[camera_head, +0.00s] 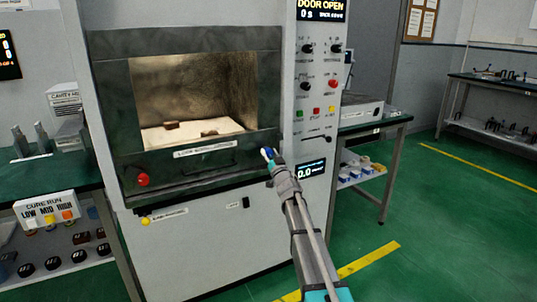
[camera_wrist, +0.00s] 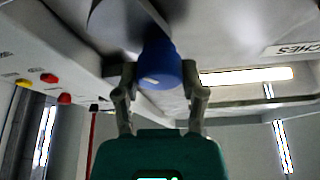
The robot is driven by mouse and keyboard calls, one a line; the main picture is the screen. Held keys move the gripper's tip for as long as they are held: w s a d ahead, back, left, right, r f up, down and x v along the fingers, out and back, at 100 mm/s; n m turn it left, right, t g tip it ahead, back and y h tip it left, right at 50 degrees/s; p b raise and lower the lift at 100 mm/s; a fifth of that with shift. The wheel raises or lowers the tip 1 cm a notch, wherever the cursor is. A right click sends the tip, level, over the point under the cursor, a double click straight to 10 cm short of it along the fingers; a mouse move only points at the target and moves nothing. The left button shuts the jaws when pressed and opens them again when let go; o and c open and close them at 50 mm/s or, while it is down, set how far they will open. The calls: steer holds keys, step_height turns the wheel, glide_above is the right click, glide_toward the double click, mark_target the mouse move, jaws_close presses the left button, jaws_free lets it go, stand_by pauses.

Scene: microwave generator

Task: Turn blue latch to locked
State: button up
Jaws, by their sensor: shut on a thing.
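The blue latch (camera_wrist: 160,66) is a rounded blue handle, seen close up at the top middle of the wrist view. My gripper (camera_wrist: 161,88) has one finger on each side of it and is shut on it. In the head view a small blue part of the latch (camera_head: 266,152) shows at the lower right of the dark green oven front (camera_head: 105,110), with my gripper (camera_head: 271,157) at it. My fingers hide much of the latch there. Its turn angle and any lock marks cannot be read.
The control panel (camera_head: 318,70) right of the latch carries knobs and buttons; its top display (camera_head: 321,9) reads "DOOR OPEN". A red knob (camera_head: 143,180) sits at the front's lower left. Green-topped benches flank the machine. Open green floor (camera_head: 430,220) lies to the right.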

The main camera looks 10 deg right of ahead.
steer(key=shift+c, duration=1.1)
steer(key=shift+a, duration=0.2)
steer(key=shift+d, duration=0.1)
